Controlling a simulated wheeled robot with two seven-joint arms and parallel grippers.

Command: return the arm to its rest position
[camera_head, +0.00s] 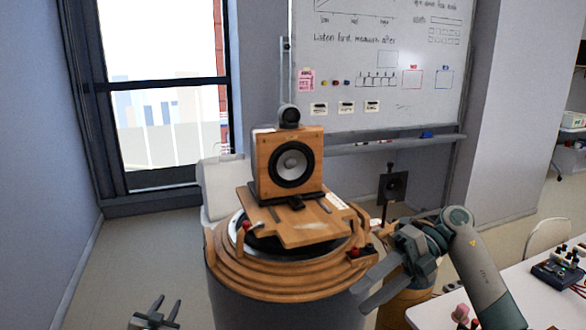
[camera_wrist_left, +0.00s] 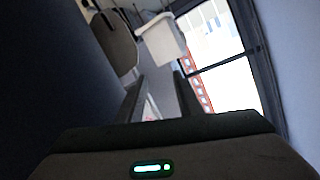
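My left gripper (camera_head: 167,306) shows low in the head view, left of the round stand and clear of it. Its two fingers point up and are apart, with nothing between them. In the left wrist view the same gripper (camera_wrist_left: 160,92) has its fingers spread and empty. My right arm comes in from the lower right. Its gripper (camera_head: 362,297) is by the right edge of the round stand, with its fingers apart and no object seen between them. Whether it touches the stand I cannot tell.
A wooden speaker (camera_head: 290,163) stands on a wooden board (camera_head: 305,228) on the round stepped stand (camera_head: 290,290). A white table (camera_head: 520,292) with a dark device (camera_head: 558,274) is at the right. The floor at the left is clear.

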